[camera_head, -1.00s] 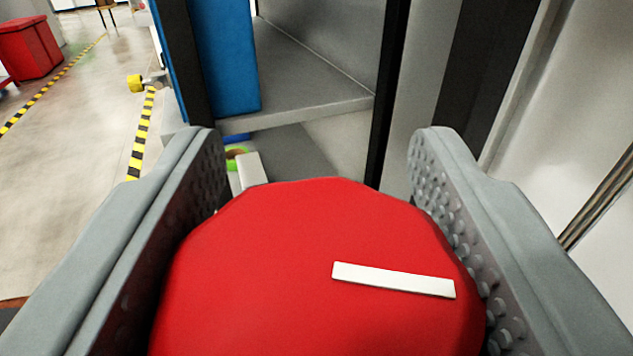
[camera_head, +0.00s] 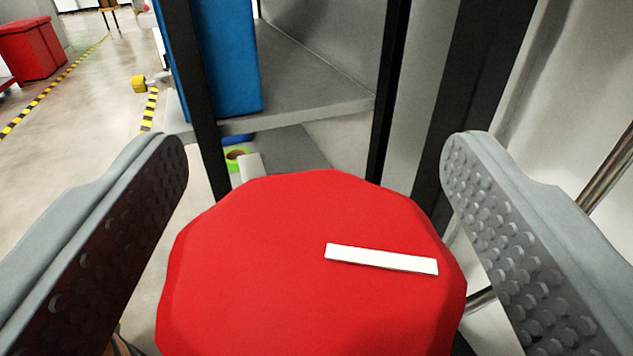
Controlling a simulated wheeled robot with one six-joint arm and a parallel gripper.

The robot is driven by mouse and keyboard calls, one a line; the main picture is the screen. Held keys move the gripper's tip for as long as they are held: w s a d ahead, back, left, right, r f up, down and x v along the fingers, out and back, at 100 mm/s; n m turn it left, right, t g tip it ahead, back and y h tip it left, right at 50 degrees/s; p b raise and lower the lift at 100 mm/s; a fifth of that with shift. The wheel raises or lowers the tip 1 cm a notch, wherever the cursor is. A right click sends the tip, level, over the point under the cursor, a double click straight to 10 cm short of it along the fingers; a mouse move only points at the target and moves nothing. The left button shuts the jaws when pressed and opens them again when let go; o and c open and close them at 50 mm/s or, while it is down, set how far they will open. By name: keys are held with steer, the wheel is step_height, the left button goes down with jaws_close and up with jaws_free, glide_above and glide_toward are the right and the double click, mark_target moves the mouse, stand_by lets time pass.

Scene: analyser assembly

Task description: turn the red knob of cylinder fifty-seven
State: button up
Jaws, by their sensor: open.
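The red knob (camera_head: 290,270) fills the lower middle of the view. It is a large faceted disc with a white bar mark (camera_head: 381,259) on its right half, running nearly level and tilted slightly down to the right. My gripper (camera_head: 313,165) is open, with one grey studded finger on each side of the knob. There is a visible gap between each finger and the knob's sides. The cylinder under the knob is hidden, and no number can be read.
Behind the knob stands a rack with dark posts (camera_head: 390,90), a grey shelf (camera_head: 310,80) and a blue upright block (camera_head: 228,55). A metal rod (camera_head: 610,170) is at the right. Open floor (camera_head: 60,130) with yellow-black tape and a red bin (camera_head: 32,48) lies at the left.

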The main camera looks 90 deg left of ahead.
steer(key=d, duration=1.7)
steer(key=shift+s, duration=0.45)
steer(key=shift+a, duration=0.15)
